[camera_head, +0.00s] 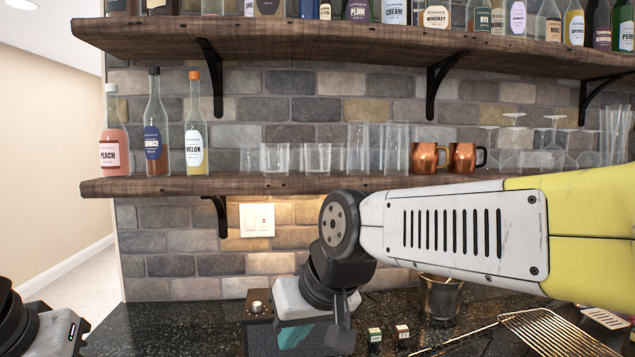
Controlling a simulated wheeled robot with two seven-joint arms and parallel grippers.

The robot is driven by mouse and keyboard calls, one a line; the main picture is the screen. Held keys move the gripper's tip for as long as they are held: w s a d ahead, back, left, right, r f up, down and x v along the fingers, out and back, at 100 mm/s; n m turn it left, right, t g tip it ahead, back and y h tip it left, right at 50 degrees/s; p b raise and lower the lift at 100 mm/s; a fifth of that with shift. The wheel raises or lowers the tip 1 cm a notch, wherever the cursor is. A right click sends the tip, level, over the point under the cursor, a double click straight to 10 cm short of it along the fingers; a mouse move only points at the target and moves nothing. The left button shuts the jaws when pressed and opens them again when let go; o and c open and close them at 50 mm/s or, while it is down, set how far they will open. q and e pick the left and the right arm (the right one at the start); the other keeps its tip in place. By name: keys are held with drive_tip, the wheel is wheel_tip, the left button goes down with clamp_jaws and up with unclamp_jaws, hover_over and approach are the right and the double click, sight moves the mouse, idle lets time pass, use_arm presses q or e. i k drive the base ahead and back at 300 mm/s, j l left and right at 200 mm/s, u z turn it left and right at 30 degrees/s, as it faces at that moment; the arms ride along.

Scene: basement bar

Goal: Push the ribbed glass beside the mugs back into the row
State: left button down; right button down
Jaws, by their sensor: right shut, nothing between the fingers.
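Tall clear glasses stand upright on the lower wooden shelf (240,185), left of two copper mugs (424,158). The glass beside the mugs (397,150) is tall and stands just left of the nearer-left mug; its ribbing is faint, and how far it stands out from the row is hard to tell. My right gripper (342,325) is shut and empty, pointing down below the shelf, low over the dark counter and apart from the glass. My right forearm passes in front of the shelf's right part. At lower left only part of my left arm shows, no fingers.
Short glasses (275,158) and bottles (155,135) stand left on the shelf; stemmed glasses (512,140) stand right. An upper shelf (300,40) with brackets hangs above. A metal cup (440,297), small dice-like blocks (375,336) and a wire rack (555,335) are on the counter.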

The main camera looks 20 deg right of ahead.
sight(397, 131)
drive_tip(key=z, duration=1.35)
